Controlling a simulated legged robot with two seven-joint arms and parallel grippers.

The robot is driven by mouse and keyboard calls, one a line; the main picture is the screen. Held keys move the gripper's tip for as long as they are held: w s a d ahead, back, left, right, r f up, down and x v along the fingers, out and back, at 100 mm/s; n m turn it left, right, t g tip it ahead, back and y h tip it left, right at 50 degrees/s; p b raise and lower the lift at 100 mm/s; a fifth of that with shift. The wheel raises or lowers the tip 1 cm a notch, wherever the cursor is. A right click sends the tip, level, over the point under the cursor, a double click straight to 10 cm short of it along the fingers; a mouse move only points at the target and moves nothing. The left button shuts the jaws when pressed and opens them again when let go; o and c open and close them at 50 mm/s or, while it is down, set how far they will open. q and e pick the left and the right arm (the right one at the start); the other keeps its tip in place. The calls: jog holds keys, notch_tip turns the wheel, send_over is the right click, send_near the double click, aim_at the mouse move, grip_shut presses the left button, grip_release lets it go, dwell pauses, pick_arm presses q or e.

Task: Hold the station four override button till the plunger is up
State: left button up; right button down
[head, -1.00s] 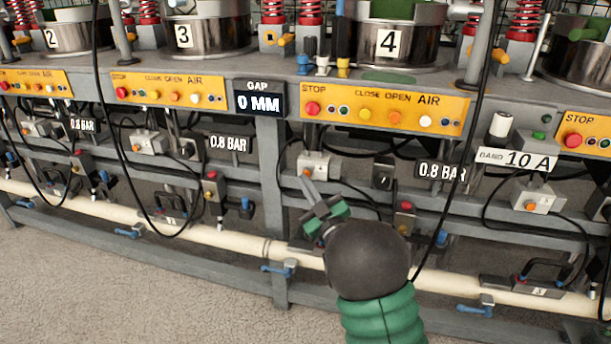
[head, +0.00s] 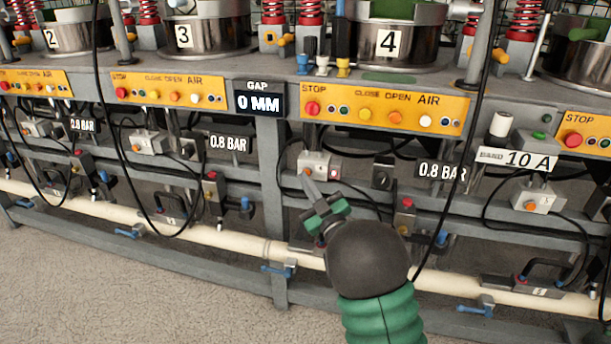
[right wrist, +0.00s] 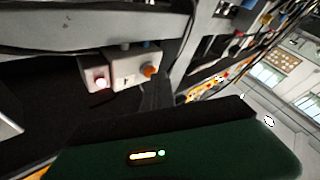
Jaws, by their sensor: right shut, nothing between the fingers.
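Station four's grey control box (head: 318,161) sits on the lower rail below the yellow panel. It has an orange button on its left and a small red lamp on its right. The same box in the right wrist view (right wrist: 125,67) shows the orange button (right wrist: 149,71) and the lamp (right wrist: 101,84) glowing. My right gripper (head: 307,176) is shut and empty, its fingertips close in front of the box by the orange button; contact cannot be told. The station four pot (head: 425,48) shows its number; its plunger is not clearly in view. My left gripper is out of view.
A display (head: 260,104) reads gap 0 MM. The yellow panel (head: 385,109) with several buttons is above the box. A black cable (head: 471,130) hangs to the right, and a pale pipe (head: 230,238) runs below. Open floor (head: 110,300) lies at the lower left.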

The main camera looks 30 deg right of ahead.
jog(key=shift+s+a, duration=0.1)
dwell(0.3)
jog(key=shift+s+a, duration=0.5)
jog(key=shift+a, duration=0.15)
jog(key=shift+s+a, duration=1.6)
jog(key=shift+a, duration=0.25)
